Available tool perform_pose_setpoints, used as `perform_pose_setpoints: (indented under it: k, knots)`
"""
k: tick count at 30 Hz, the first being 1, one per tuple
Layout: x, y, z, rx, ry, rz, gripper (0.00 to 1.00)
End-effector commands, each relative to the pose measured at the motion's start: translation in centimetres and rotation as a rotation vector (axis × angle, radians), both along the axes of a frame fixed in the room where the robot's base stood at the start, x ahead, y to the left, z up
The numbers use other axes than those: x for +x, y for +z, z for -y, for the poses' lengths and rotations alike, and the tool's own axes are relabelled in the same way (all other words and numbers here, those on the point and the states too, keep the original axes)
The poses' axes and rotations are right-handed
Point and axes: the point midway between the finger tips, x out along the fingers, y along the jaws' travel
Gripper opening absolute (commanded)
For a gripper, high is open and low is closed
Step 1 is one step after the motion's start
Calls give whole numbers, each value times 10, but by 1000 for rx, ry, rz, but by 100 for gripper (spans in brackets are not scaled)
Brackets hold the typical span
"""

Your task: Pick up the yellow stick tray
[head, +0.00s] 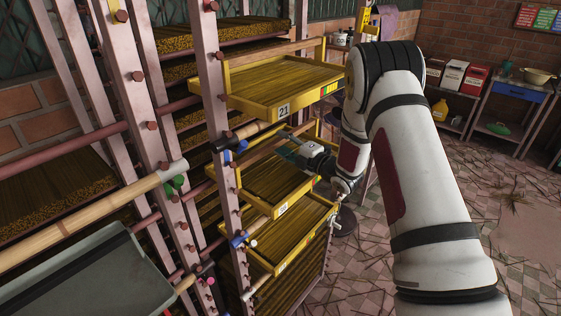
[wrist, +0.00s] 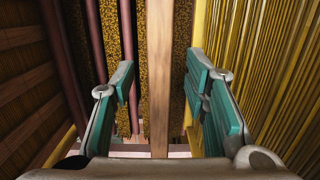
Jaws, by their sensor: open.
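Several yellow trays full of thin brown sticks sit one above another in a metal rack. The top yellow tray (head: 283,113) bears the label 21. A middle yellow tray (head: 285,208) sits below it, and a lower yellow tray (head: 281,267) under that. My gripper (head: 285,150) reaches in between the top and middle trays, above the far part of the middle one. In the wrist view my gripper (wrist: 160,95) is open, its teal fingers apart. A wooden bar (wrist: 159,60) runs between the fingers, with sticks to the right. Contact cannot be told.
Rack posts (head: 210,100) and rods stand close left of the trays. A grey bin (head: 85,285) is at lower left. Shelves with boxes (head: 453,77) and a blue-drawer table (head: 518,92) stand at the back right. The tiled floor (head: 500,190) has scattered sticks.

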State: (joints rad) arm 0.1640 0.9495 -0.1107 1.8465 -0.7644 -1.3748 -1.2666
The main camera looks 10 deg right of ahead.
Motion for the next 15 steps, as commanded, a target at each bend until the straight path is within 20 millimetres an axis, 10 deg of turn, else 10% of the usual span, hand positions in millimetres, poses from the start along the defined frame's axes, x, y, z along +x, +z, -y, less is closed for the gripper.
perform_pose_setpoints:
  k: [12,15]
  knots:
    - [17,0,-10,1,-1,0,42]
    - [17,0,-9,1,-1,0,24]
